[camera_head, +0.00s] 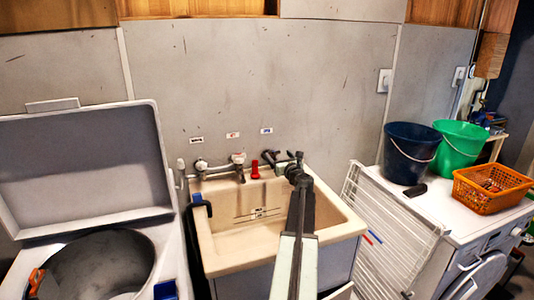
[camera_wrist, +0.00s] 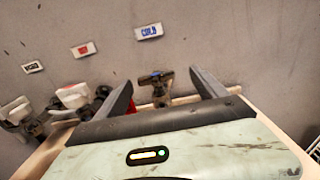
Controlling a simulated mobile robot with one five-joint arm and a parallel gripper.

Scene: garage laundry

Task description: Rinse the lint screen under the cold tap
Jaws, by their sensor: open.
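A blue COLD label (camera_wrist: 149,31) is on the wall in the wrist view, and it also shows in the head view (camera_head: 266,131). The cold tap (camera_wrist: 155,84), with a dark cross-shaped handle, sits below it. My gripper (camera_wrist: 160,82) is open, with its two dark fingers apart on either side of the tap handle. Whether they touch it I cannot tell. In the head view my arm reaches over the beige sink (camera_head: 226,236) and hides part of the tap and basin. I cannot make out a lint screen in either view.
Two white-bodied taps (camera_head: 238,160) stand left, with a red item (camera_head: 255,170) beside them. An open top-loading washer (camera_head: 85,225) is at left. A white drying rack (camera_head: 392,238), blue bucket (camera_head: 408,155), green bucket (camera_head: 459,150) and orange basket (camera_head: 490,190) are at right.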

